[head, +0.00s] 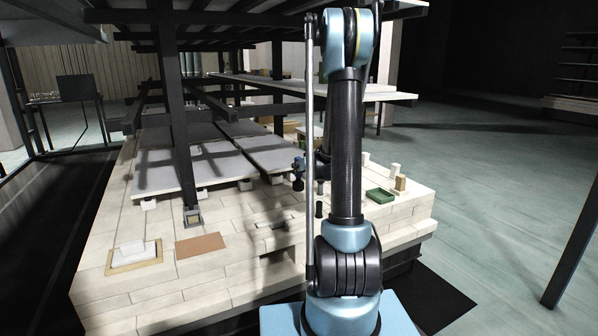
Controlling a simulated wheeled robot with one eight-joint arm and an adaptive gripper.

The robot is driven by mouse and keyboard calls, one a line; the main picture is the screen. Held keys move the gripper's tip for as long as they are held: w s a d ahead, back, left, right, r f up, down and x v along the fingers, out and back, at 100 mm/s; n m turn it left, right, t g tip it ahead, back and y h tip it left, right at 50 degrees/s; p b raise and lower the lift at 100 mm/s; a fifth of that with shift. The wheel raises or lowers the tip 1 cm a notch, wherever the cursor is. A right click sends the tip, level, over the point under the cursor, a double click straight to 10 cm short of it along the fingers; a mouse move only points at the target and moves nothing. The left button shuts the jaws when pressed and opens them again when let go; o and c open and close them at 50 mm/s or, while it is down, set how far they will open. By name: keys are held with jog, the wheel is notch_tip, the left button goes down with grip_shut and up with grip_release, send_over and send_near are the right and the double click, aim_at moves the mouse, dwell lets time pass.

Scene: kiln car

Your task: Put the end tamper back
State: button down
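I cannot pick out the end tamper for certain. A small upright dark cylinder (319,209) shows just left of my arm, above the pale brick deck (215,262); I cannot tell whether it is the tamper or whether it touches the deck. Small dark and blue parts, seemingly my gripper (298,184), show left of my upright arm, over the deck. The arm hides much of that area. The fingers are too small and dark to show whether they are open or hold anything.
A dark post (172,120) stands on the deck beside grey slabs (190,165). A white block (133,248) on a tan base and a brown plate (200,245) lie front left. A green tray (380,196) and small blocks (400,183) stand right. Floor (500,200) to the right is clear.

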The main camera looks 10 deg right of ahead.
jog(key=shift+n+y, duration=0.3)
jog(key=w, duration=0.1)
jog(key=w+f, duration=0.1)
jog(key=w, duration=0.1)
jog(key=w+f, duration=0.1)
jog(key=w, duration=0.1)
jog(key=shift+w+d+f, duration=0.15)
jog(key=shift+d, duration=0.25)
jog(key=shift+f, duration=2.9)
jog(key=shift+f, duration=0.55)
jog(key=c, duration=1.2)
grip_release()
jog(key=shift+c, duration=0.2)
